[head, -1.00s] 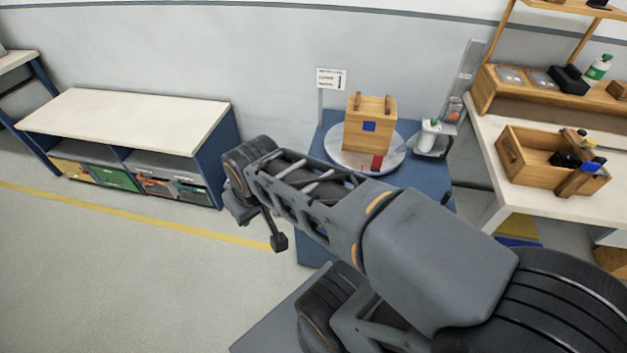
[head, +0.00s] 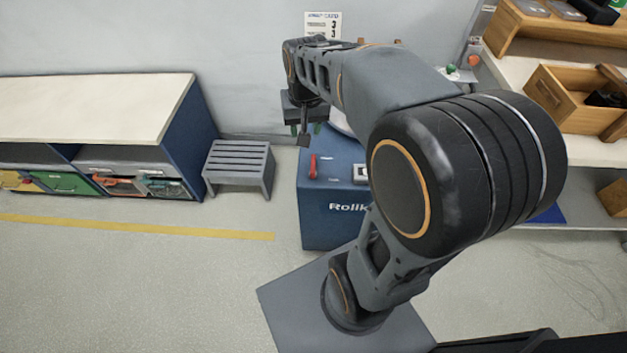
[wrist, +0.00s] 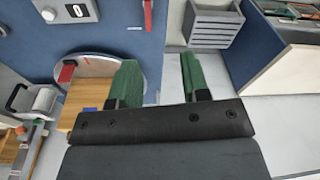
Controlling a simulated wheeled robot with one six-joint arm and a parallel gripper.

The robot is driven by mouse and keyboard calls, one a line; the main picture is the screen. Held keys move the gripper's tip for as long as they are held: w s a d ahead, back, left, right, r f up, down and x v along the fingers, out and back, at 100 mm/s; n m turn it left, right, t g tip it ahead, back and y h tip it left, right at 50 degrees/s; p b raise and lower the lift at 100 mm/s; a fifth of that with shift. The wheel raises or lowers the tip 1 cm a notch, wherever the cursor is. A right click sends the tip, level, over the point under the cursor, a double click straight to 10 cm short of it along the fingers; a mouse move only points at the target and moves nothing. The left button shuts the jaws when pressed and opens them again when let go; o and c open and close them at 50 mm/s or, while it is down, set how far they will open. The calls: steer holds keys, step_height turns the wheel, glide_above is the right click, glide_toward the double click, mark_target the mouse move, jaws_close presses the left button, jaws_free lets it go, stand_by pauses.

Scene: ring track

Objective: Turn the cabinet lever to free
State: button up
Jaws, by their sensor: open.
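The red lever (head: 313,166) stands on the left of the blue cabinet's (head: 330,228) top, near its front edge. In the wrist view the lever (wrist: 148,16) shows at the top edge, partly cut off, with the cabinet top (wrist: 112,32) around it. My gripper (head: 300,128) is above and behind the lever in the head view, apart from it. In the wrist view my gripper's (wrist: 159,78) two green fingers are spread with nothing between them.
A turntable (wrist: 136,68) with a wooden box (wrist: 84,96) sits on the cabinet. A white dispenser (wrist: 40,102) stands beside it. A grey slatted stool (head: 240,165) is left of the cabinet, next to a low shelf (head: 90,110). A workbench (head: 585,150) stands right.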

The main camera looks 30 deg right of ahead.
mark_target(313, 166)
steer(key=w+d+f+m+b, duration=0.1)
steer(key=w+f+b, duration=0.1)
steer(key=f, duration=0.6)
steer(key=w+d+f+g+b, duration=0.1)
steer(key=w+d+f+b, duration=0.1)
steer(key=f+b, duration=0.3)
steer(key=w+d+f+m+b, duration=0.1)
steer(key=w+d+f+b, duration=0.1)
steer(key=f, duration=1)
steer(key=shift+w+m+b, duration=0.1)
steer(key=shift+m+b, duration=0.2)
steer(key=shift+b, duration=0.6)
jaws_close()
